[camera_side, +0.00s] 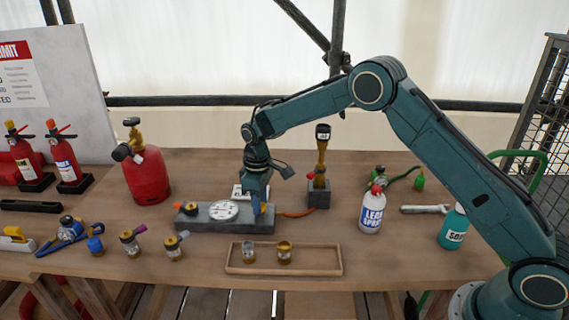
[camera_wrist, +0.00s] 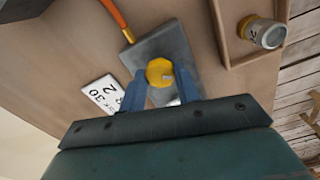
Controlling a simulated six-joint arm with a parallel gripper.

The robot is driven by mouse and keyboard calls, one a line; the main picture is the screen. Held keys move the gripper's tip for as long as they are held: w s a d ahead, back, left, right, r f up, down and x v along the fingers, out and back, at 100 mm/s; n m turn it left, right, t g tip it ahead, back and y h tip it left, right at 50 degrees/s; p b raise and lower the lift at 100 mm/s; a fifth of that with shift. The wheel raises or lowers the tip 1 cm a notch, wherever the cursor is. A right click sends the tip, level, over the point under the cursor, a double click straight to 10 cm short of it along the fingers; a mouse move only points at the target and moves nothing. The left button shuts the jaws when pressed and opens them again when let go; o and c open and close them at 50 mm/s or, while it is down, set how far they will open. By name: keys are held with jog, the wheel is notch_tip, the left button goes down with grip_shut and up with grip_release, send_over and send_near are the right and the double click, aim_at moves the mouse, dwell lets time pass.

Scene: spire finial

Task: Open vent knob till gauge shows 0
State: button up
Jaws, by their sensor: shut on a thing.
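A grey block (camera_side: 205,224) on the table carries a round white gauge (camera_side: 223,210); its needle is too small to read. A yellow knob (camera_wrist: 160,72) sits on the block, and my gripper (camera_wrist: 162,82) is shut on it, with a blue finger at each side. In the side view my gripper (camera_side: 258,203) points down at the block's right end and mostly hides the knob. A white card (camera_wrist: 103,93) with digits lies beside the block. An orange hose (camera_side: 296,214) leaves the block's right end.
A wooden tray (camera_side: 318,268) with two small fittings stands in front of the block. A brass fitting on a dark stand (camera_side: 318,194) is behind right.

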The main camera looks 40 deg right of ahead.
dwell(0.4)
jog(key=o, duration=1)
jog(key=shift+c, duration=0.2)
notch_tip(320, 180, up, 14)
